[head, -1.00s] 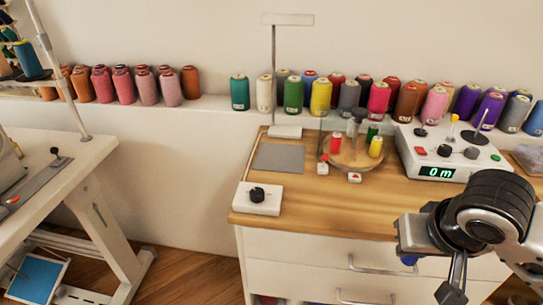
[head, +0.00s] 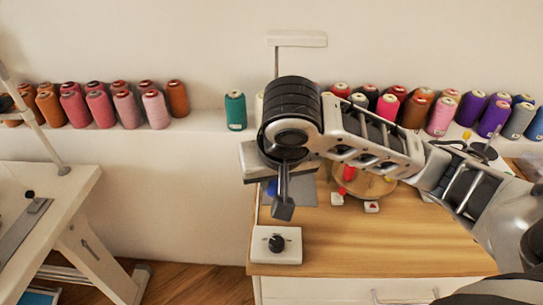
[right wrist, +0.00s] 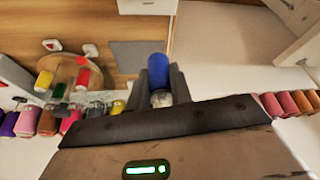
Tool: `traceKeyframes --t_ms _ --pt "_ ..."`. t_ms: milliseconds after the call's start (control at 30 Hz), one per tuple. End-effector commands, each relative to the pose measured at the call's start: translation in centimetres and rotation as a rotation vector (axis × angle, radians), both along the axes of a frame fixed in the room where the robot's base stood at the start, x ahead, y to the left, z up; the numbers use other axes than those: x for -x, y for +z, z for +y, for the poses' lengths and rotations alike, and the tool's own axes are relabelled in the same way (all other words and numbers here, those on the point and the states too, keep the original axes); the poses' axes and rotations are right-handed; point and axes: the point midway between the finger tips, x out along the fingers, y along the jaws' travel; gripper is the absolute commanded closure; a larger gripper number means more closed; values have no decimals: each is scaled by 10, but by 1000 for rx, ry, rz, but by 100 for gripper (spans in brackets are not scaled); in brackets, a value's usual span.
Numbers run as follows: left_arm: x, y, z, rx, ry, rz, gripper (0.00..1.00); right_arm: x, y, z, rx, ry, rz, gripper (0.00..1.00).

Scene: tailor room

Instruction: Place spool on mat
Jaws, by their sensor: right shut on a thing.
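My right gripper (head: 277,201) is shut on a blue spool (right wrist: 157,66), which stands between its two fingers in the right wrist view. In the head view only a small bit of the blue spool (head: 271,187) shows beside the finger. The grey mat (head: 304,192) lies flat on the wooden tabletop, partly hidden behind my right gripper. The mat (right wrist: 129,56) also shows in the right wrist view, just left of the spool. The spool appears to be held above the tabletop, over or near the mat; its exact height is unclear. My left gripper is not in view.
A white box with a black knob (head: 276,245) sits at the table's front left. A round wooden tray (right wrist: 64,70) holds several small spools, with small white blocks near it. Thread cones line the wall ledge. The tabletop's front right (head: 400,240) is clear.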

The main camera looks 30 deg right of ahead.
Motion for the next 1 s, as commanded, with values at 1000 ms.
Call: traceKeyframes --t_ms 1000 --pt "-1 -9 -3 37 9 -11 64 -95 -108 -102 2 -15 4 100"
